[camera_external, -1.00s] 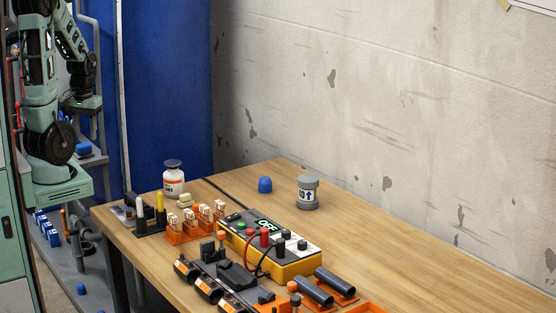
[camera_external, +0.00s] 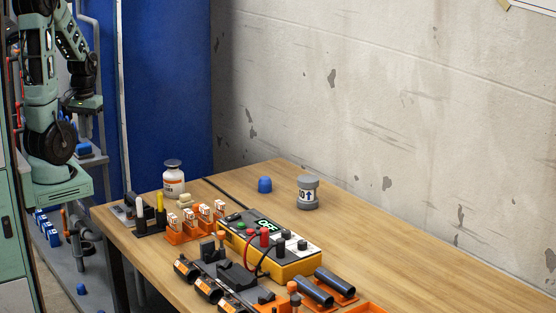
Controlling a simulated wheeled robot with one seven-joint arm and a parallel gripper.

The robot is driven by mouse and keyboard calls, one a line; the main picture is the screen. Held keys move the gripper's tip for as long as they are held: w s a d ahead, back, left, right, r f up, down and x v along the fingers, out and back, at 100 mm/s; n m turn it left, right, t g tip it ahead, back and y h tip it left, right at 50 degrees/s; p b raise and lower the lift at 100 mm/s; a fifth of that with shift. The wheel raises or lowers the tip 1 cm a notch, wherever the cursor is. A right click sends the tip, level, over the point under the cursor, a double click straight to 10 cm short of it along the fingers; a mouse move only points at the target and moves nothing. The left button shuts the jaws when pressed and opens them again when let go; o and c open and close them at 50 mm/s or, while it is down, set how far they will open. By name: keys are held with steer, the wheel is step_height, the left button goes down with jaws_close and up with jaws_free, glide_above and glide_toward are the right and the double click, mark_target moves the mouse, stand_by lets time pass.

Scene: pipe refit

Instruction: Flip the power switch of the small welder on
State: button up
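The small welder (camera_external: 294,267) looks to be the yellow box with a grey top on the table. Its display shows green characters. Red and black plugs with cables, a green button and small dark and white parts sit on its top. I cannot make out which part is the power switch or how it is set. My arm stands at the far left, away from the table. My gripper (camera_external: 86,131) hangs near the blue panel, small and dark, well left of the welder. I cannot tell whether its fingers are open.
Orange holders (camera_external: 183,235) with white-orange pieces stand left of the welder. Black clamps (camera_external: 207,287) and dark pipes (camera_external: 312,289) lie in front of it. A white bottle (camera_external: 173,182), a blue cap (camera_external: 265,185) and a grey jar (camera_external: 308,193) stand behind. The table's right side (camera_external: 420,245) is clear.

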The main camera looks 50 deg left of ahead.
steer(key=w+d+n, duration=0.1)
steer(key=w+d, duration=0.1)
steer(key=w, duration=0.2)
steer(key=w+d+r+n+p, duration=0.1)
steer(key=w, duration=0.3)
steer(key=w+d+p, duration=0.1)
steer(key=w+d, duration=0.1)
steer(key=w, duration=0.2)
steer(key=shift+d+r+n, duration=0.2)
steer(key=shift+d+n, duration=0.15)
steer(key=shift+n, duration=0.05)
jaws_close()
steer(key=n+t+p, duration=0.2)
steer(key=n+p, duration=0.2)
steer(key=n, duration=0.3)
glide_above(236, 214)
steer(key=s, duration=0.2)
steer(key=f, duration=0.2)
steer(key=shift+s+d+h, duration=0.1)
steer(key=shift+h, duration=0.2)
steer(key=shift+f, duration=0.1)
steer(key=f, duration=0.4)
steer(key=w+f+p, duration=0.1)
steer(key=f, duration=0.4)
steer(key=w+f+p, duration=0.1)
steer(key=f, duration=0.3)
steer(key=shift+f, duration=0.3)
